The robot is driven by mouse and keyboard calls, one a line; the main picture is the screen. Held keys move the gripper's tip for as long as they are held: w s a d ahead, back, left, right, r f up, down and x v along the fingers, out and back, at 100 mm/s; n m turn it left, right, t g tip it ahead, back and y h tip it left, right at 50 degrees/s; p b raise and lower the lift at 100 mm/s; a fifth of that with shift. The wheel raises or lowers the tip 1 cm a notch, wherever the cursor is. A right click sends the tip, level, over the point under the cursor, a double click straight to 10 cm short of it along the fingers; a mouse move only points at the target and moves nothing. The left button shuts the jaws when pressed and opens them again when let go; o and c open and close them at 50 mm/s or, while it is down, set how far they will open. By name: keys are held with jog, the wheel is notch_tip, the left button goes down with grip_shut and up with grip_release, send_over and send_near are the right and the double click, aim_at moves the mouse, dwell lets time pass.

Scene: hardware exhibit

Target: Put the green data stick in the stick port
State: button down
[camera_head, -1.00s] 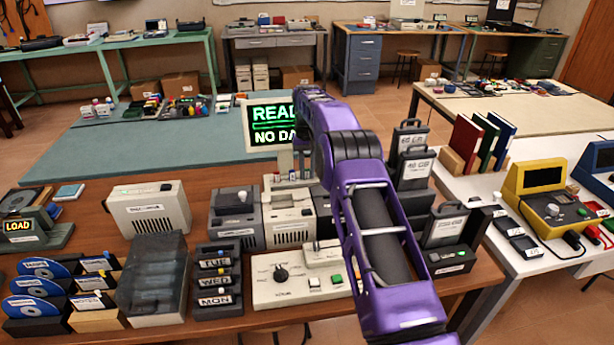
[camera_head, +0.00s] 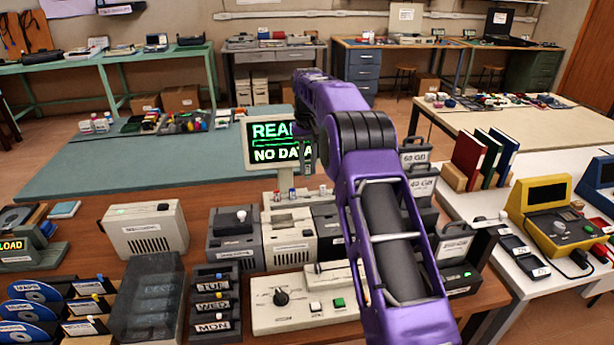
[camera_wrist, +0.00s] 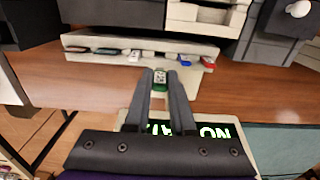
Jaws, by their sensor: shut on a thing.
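My gripper (camera_wrist: 159,74) is shut on the green data stick (camera_wrist: 159,84) in the wrist view, holding its end between the fingertips. In the head view the stick (camera_head: 307,155) hangs upright in the air before the right edge of the lit screen (camera_head: 280,138), and my arm hides most of the gripper. A pale stick rack (camera_head: 287,207) stands below; in the wrist view the rack (camera_wrist: 95,43) holds several sticks with coloured ends, apart from the held one. I cannot tell which opening is the stick port.
Beige and grey reader boxes (camera_head: 288,241) stand in front of the rack. A control panel (camera_head: 300,305) with a knob and buttons is at the bench front. The screen stands close behind the held stick. Bare wood (camera_wrist: 235,92) shows beside the rack.

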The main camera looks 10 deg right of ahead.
jog(key=s+d, duration=0.4)
jog(key=s, duration=0.6)
jog(key=shift+w+d+f+b, duration=0.1)
jog(key=shift+f+b, duration=0.35)
jog(key=shift+f, duration=0.8)
jog(key=shift+w+d+f+b, duration=0.1)
jog(key=shift+f+b, duration=0.35)
jog(key=shift+f, duration=0.8)
jog(key=shift+f, duration=0.65)
jog(key=shift+f+b, duration=0.6)
jog(key=shift+f, duration=0.55)
jog(key=c, duration=0.7)
grip_release()
